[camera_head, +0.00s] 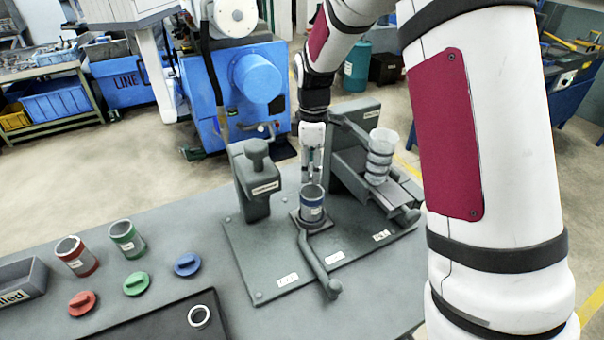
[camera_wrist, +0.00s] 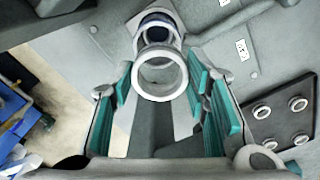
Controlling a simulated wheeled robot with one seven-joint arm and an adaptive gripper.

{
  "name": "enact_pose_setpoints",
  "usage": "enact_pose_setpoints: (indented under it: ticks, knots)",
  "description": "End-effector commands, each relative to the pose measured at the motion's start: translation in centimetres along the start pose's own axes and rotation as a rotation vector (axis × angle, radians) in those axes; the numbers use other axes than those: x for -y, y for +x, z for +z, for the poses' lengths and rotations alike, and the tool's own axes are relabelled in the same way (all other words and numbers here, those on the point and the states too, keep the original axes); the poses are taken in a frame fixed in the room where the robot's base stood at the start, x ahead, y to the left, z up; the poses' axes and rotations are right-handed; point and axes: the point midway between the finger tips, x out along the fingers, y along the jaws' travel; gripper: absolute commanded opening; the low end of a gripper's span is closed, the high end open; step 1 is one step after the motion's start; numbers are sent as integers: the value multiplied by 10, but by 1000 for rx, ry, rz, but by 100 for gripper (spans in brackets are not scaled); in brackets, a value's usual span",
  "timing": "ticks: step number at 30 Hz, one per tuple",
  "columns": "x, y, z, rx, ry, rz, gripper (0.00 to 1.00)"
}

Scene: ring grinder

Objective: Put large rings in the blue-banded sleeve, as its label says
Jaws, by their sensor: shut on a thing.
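The blue-banded sleeve (camera_head: 312,208) stands upright in a holder on the grey fixture plate, its open mouth facing up. A white label shows on its side, too small to read. My gripper (camera_head: 313,178) is just above the sleeve, pointing down. In the wrist view its teal-padded fingers (camera_wrist: 163,85) are shut on a light metal ring (camera_wrist: 162,74), which sits at the fingertips. The sleeve's mouth (camera_wrist: 157,22) shows just beyond the ring, partly overlapped by it and a little off its centre. The ring appears apart from the sleeve. The sleeve's inside is too dark to read.
A dark tray (camera_wrist: 285,145) holds several rings; one ring (camera_head: 199,316) also shows in the head view. A red-banded sleeve (camera_head: 77,256), a green-banded sleeve (camera_head: 128,239) and coloured caps (camera_head: 187,264) stand left. A clamp post (camera_head: 257,180), lever (camera_head: 318,265) and pale ribbed stack (camera_head: 380,157) surround the sleeve.

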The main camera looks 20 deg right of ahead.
Motion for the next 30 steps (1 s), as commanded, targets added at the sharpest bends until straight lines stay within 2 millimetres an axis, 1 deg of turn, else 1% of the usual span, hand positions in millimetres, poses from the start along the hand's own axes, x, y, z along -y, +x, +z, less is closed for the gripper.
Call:
enact_pose_setpoints:
  ticks: [5,15,21,30]
  knots:
    - [-2,3,2,0,5,-1,11]
    - [-2,32,2,1,5,-2,11]
    - [-2,46,2,1,5,-1,11]
    - [-2,54,2,0,4,0,11]
